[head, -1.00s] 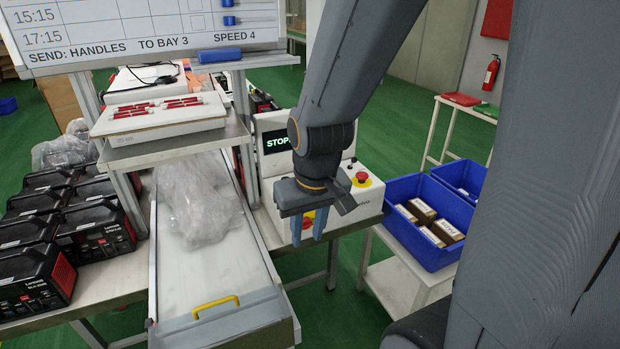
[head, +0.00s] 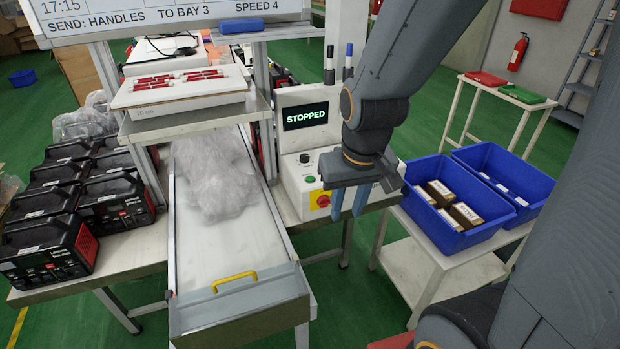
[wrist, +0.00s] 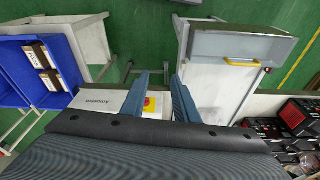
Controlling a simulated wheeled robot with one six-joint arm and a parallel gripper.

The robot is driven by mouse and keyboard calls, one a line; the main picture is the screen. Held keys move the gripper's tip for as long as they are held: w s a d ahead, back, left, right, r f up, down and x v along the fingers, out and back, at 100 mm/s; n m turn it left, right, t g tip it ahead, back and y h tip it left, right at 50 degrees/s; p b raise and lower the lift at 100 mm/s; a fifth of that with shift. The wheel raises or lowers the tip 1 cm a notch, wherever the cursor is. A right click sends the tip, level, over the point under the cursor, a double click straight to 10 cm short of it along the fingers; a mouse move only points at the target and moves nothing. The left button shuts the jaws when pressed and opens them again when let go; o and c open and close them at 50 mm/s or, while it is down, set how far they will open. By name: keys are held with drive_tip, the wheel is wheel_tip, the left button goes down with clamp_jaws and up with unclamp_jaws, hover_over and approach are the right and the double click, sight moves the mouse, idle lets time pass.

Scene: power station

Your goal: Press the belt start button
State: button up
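The white control box (head: 290,187) stands beside the conveyor belt (head: 228,247). Its screen (head: 305,116) reads STOPPED. A green button (head: 309,180) sits on its sloped top below a black knob (head: 305,158). A red switch on a yellow plate (head: 323,200) is on the front face. My gripper (head: 349,212) points down in front of the box's right part, right of the green button. Its blue fingers are apart with nothing between them. In the wrist view my gripper (wrist: 158,76) is also open, with the red-yellow switch (wrist: 150,104) visible between the fingers; the green button is not visible there.
Blue bins (head: 440,238) with boxes stand on a white table at right. A clear plastic bag (head: 212,180) lies on the belt. Black machines (head: 112,203) stand at left. A shelf (head: 195,121) overhangs the belt. My arm hides the box's right part.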

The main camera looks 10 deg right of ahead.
clamp_jaws()
idle(1.6)
